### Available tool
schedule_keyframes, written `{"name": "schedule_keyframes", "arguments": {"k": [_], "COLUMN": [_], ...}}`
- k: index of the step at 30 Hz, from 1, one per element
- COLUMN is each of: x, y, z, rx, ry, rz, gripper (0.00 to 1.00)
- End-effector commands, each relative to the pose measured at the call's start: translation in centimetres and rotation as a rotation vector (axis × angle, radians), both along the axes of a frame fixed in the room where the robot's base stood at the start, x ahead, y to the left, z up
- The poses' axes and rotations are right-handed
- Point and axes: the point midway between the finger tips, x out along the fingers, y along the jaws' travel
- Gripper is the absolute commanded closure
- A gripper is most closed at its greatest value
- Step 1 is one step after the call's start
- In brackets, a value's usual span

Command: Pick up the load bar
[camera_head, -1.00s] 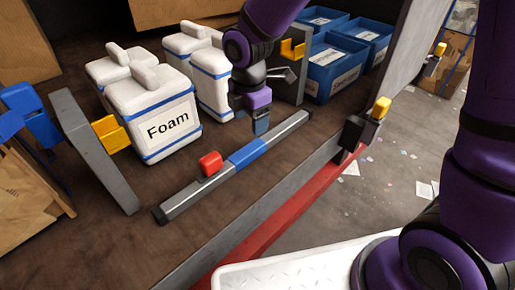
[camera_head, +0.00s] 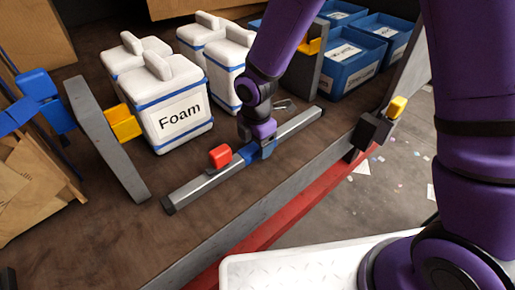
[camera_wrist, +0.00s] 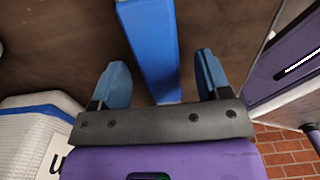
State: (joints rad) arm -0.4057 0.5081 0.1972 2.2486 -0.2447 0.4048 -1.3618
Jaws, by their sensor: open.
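The load bar (camera_head: 205,185) is a long grey metal bar with a blue middle section and a red block (camera_head: 220,156) on it. It lies on the brown belt surface, slanting up to the right. My gripper (camera_head: 262,150) is at the bar's blue section, pointing down. In the wrist view the blue section (camera_wrist: 152,45) runs between my two open blue fingers (camera_wrist: 160,82), with a gap on each side. Part of the blue section is hidden behind my gripper in the head view.
White foam boxes (camera_head: 172,110) stand behind the bar. Grey posts with yellow brackets (camera_head: 124,122) stand at the left and behind my arm. Blue bins (camera_head: 345,62) are at the back right. The grey belt edge (camera_head: 235,212) runs along the front. Bare belt lies left of the bar.

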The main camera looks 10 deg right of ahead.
Motion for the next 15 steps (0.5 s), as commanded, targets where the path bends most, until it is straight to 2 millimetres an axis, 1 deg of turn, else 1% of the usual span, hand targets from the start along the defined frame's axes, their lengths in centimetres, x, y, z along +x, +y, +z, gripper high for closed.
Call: {"name": "schedule_keyframes", "arguments": {"k": [1,4,7,13,14,15], "x": [-0.1,0.0,0.0,0.0,0.0,0.0], "y": [0.0,0.0,0.0,0.0,0.0,0.0], "z": [-0.7,-1.6,-2.0,-2.0,-2.0,-2.0], "rx": [-0.001,-0.001,0.000,0.001,0.001,0.001], "ry": [0.002,0.001,0.000,-0.001,-0.001,-0.001], "rz": [0.001,0.000,-0.001,-0.001,-0.001,-0.001], "gripper": [0.30,0.30,0.30,0.30,0.34,0.44]}}
